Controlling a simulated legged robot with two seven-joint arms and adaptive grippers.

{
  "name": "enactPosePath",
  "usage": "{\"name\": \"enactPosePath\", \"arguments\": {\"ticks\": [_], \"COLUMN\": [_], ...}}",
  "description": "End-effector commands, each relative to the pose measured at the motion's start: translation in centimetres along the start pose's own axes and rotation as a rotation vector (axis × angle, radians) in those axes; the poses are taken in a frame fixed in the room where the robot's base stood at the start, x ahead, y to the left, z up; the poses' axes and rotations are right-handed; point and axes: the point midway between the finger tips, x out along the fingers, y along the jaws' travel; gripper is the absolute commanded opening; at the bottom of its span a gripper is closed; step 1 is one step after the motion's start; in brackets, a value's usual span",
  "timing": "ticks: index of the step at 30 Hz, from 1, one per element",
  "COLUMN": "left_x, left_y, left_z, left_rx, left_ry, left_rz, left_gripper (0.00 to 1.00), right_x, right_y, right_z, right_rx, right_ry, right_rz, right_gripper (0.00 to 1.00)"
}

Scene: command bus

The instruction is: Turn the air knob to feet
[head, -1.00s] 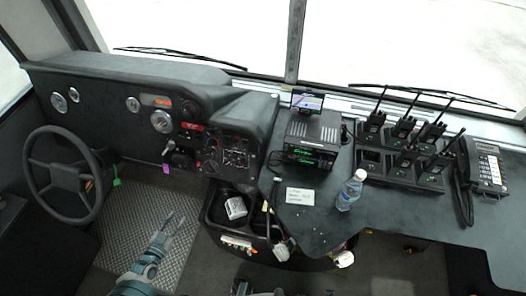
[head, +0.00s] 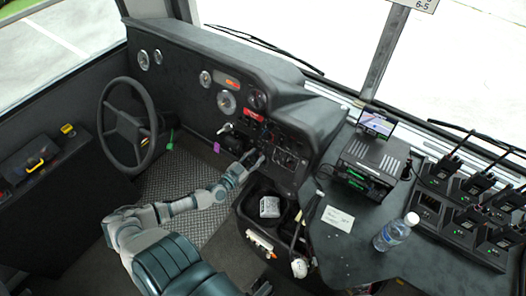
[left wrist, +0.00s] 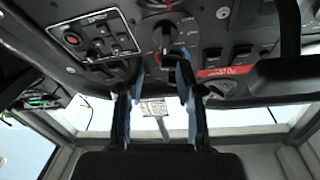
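The control panel (head: 287,160) with the air controls is on the dash right of the steering wheel. In the left wrist view a round dial with a dark knob (left wrist: 165,38) shows near the top, with red and blue marks around it. The knob's bar looks roughly upright in that view; I cannot read its setting. My left gripper (head: 254,160) reaches up to the panel's left side. In the left wrist view its two fingers (left wrist: 156,90) stand apart with the knob beyond the gap. I see no clear contact. My right gripper is not in view.
The steering wheel (head: 127,125) is left of my left arm. A bin holding a white can (head: 269,207) is below the panel. The right console carries a radio (head: 368,165), a water bottle (head: 393,234) and handheld radios. In the wrist view, switches (left wrist: 100,42) flank the dial.

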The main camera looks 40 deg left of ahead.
Motion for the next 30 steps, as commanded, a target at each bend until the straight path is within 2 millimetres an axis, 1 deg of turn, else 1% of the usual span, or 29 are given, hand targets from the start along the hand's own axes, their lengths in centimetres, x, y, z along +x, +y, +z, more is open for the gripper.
{"name": "enactPosePath", "arguments": {"ticks": [1,3,6,9,19,20,21,24,30], "left_x": [1.1,2.1,3.3,4.0,4.4,4.4,4.4,4.4,4.4], "left_y": [-0.1,-0.2,-0.3,-0.3,-0.1,-0.1,-0.1,-0.1,-0.1], "left_z": [0.2,0.3,0.3,0.3,0.1,0.1,0.1,0.1,0.1], "left_rx": [-0.002,-0.002,-0.004,-0.003,0.001,0.001,0.001,0.000,-0.004], "left_ry": [0.002,0.001,0.000,0.000,-0.001,-0.001,-0.001,0.000,0.000], "left_rz": [-0.002,-0.002,-0.002,-0.001,0.000,0.000,0.000,0.000,0.001], "left_gripper": [0.36,0.36,0.36,0.36,0.36,0.31,0.21,0.00,0.00], "right_x": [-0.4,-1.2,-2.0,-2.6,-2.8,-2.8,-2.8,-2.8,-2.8], "right_y": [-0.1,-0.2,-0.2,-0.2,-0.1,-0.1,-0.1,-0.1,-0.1], "right_z": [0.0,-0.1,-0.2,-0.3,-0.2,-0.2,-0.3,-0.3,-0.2], "right_rx": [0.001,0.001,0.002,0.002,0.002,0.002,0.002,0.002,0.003], "right_ry": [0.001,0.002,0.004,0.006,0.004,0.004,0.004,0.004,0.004], "right_rz": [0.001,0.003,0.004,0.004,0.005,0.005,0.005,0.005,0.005], "right_gripper": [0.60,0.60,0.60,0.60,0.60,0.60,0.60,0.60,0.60]}}
